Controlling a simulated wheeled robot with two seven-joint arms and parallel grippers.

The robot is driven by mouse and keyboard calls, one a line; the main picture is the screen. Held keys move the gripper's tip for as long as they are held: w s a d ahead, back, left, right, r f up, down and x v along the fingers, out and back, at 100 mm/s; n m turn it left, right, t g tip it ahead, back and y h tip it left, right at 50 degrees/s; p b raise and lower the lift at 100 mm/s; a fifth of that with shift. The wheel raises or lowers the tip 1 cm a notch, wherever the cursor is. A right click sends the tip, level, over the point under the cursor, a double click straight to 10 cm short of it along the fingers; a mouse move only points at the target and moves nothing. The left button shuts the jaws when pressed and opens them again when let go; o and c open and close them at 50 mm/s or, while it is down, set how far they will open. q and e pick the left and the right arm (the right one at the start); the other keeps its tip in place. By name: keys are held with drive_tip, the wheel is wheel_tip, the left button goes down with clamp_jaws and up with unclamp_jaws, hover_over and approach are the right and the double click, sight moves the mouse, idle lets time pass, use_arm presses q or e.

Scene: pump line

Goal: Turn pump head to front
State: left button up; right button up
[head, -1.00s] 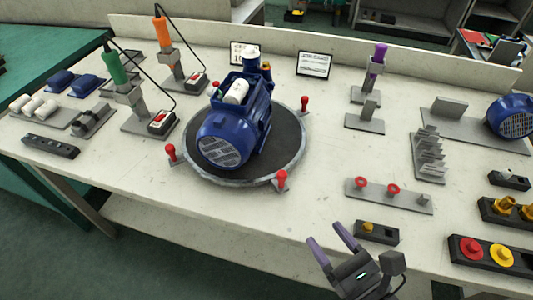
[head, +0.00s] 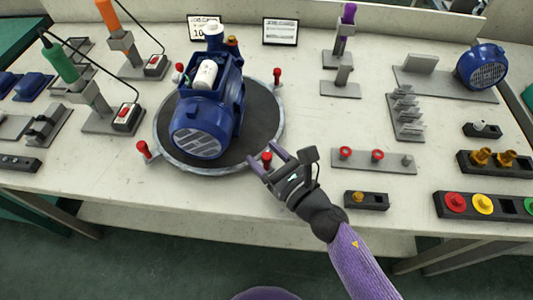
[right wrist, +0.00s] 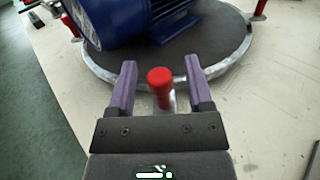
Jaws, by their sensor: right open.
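The blue pump (head: 207,110) sits on a round dark turntable (head: 258,112) with a grey metal rim. Its grilled round end points toward the front left in the head view. Red-topped pins stand around the rim. My right gripper (head: 266,162) is open at the front right of the rim, by one red pin (head: 267,158). In the right wrist view that red pin (right wrist: 160,85) stands between the two purple fingers, with a gap on each side. The pump's blue body (right wrist: 130,20) and the turntable rim (right wrist: 145,78) lie beyond. My left gripper is not in view.
Green and orange screwdrivers in stands (head: 62,62) are left of the turntable. To the right are a plate with red rings (head: 374,160), a stepped grey rack (head: 405,112) and a button block (head: 482,205). The bench between turntable and rack is mostly clear.

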clamp_jaws()
drive_tip(key=shift+d, duration=0.1)
idle(1.2)
